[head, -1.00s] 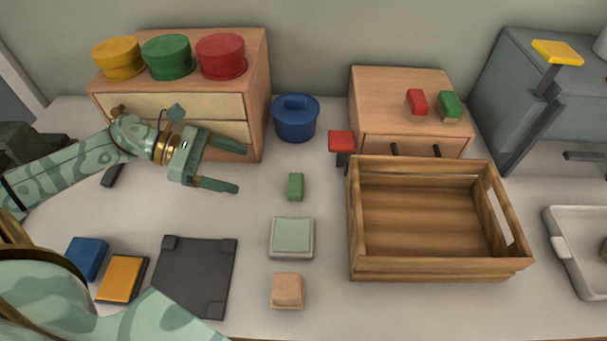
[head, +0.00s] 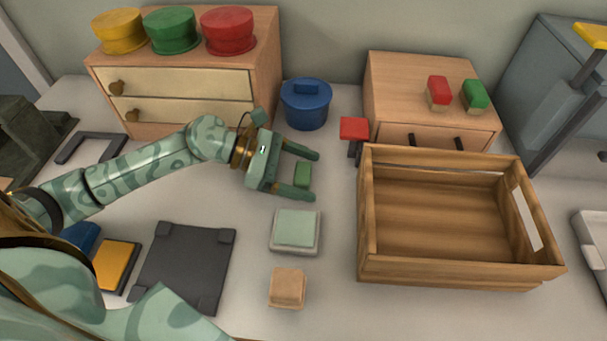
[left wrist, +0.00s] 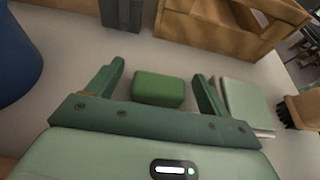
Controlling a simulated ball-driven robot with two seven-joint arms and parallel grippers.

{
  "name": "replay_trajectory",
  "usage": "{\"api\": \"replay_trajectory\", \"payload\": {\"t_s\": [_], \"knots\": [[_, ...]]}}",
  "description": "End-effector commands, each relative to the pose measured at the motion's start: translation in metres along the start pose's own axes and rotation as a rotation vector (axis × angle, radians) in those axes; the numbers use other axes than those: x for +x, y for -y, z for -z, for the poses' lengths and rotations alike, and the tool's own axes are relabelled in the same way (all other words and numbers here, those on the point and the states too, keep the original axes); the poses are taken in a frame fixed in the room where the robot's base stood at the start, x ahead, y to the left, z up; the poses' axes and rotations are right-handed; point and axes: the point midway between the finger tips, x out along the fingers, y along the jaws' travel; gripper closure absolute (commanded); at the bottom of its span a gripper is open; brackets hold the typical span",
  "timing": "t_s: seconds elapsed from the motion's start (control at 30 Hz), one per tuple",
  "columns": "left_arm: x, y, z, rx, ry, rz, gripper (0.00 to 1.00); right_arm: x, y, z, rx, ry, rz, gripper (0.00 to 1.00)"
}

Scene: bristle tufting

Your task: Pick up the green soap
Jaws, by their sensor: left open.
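The green soap (head: 302,174) is a small green block lying on the table, left of the wooden crate. My left gripper (head: 306,174) is open, with its two fingers on either side of the soap in the head view. In the left wrist view the soap (left wrist: 158,89) lies between the open fingers (left wrist: 155,84), with gaps on both sides, so it is not gripped. My right gripper is not in view.
A wooden crate (head: 370,272) stands to the right, with a red-topped block (head: 354,129) at its back-left corner. A blue pot (head: 306,104) is behind the soap. A pale green pad on a tray (head: 295,230) and a tan block (head: 287,287) lie in front.

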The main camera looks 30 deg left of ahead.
Motion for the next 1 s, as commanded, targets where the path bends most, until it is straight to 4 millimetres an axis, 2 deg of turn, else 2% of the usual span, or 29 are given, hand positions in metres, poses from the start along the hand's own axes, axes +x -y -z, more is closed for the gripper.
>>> {"api": "replay_trajectory", "payload": {"t_s": [0.1, 0.27, 0.67, 0.87, 1.0], "knots": [[-0.001, 0.000, -0.001, 0.001, 0.000, 0.000, 0.23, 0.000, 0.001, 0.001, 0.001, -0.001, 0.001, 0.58], [-0.001, 0.000, 0.000, 0.000, 0.000, 0.000, 0.67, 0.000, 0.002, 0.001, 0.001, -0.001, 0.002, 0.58], [-0.003, 0.000, -0.006, 0.003, 0.001, -0.001, 0.69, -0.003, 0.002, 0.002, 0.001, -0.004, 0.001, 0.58], [-0.016, 0.000, -0.036, 0.010, 0.002, -0.003, 0.69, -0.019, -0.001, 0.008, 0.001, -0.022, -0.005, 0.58], [-0.017, 0.024, -0.073, 0.012, 0.005, 0.001, 0.69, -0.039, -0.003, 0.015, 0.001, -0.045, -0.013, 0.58]]}}
